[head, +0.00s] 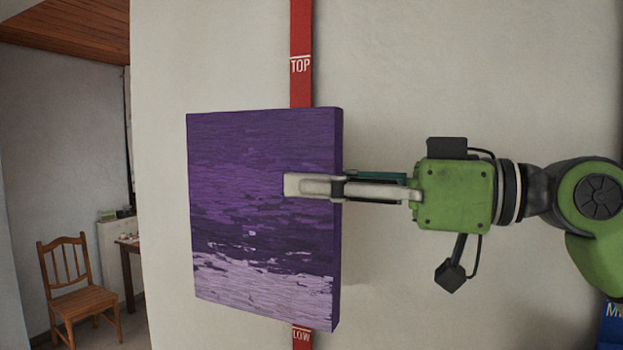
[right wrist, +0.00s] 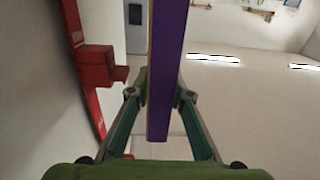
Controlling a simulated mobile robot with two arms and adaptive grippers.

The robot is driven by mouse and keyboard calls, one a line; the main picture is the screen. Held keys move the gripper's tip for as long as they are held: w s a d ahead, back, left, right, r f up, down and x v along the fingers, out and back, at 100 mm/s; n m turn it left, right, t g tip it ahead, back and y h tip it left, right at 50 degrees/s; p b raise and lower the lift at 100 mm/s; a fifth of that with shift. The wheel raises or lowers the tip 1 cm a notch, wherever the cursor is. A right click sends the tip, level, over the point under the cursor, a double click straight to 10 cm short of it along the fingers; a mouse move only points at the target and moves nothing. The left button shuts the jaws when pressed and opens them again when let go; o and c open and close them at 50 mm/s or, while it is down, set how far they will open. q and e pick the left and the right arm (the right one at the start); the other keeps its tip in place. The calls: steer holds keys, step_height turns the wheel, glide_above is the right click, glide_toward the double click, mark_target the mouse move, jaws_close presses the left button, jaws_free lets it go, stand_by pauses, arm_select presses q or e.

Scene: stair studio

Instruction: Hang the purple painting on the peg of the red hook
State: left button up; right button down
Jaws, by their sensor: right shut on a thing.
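The purple painting (head: 250,240) hangs upright in the air, its front facing the head camera. My right gripper (head: 312,187) is shut on its right edge, with one finger across the front. In the right wrist view the painting (right wrist: 165,60) shows edge-on between the fingers of my right gripper (right wrist: 162,98). The red hook is a vertical red strip (head: 301,30) on the wall, marked TOP above the painting and LOW below it. Its block and peg (right wrist: 105,68) stick out toward the painting in the right wrist view, with a gap between; the painting hides them in the head view. My left gripper is out of view.
The pale wall (head: 400,60) is bare around the strip. A blue piece (head: 612,328) with white lettering shows at the lower right edge. A wooden chair (head: 78,285) and a small table (head: 130,262) stand far off at the left.

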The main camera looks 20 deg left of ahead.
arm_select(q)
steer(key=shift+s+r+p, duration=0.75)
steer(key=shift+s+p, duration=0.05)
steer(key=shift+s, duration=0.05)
arm_select(e)
steer(key=w+f, duration=0.1)
steer(key=w, duration=0.5)
steer(key=shift+w+f, duration=0.2)
steer(key=shift+f, duration=0.05)
steer(key=shift+d+f, duration=0.1)
steer(key=shift+f, duration=0.05)
stand_by(0.5)
steer(key=c, duration=1.8)
jaws_free()
steer(key=shift+o, duration=0.2)
steer(key=shift+f, duration=0.1)
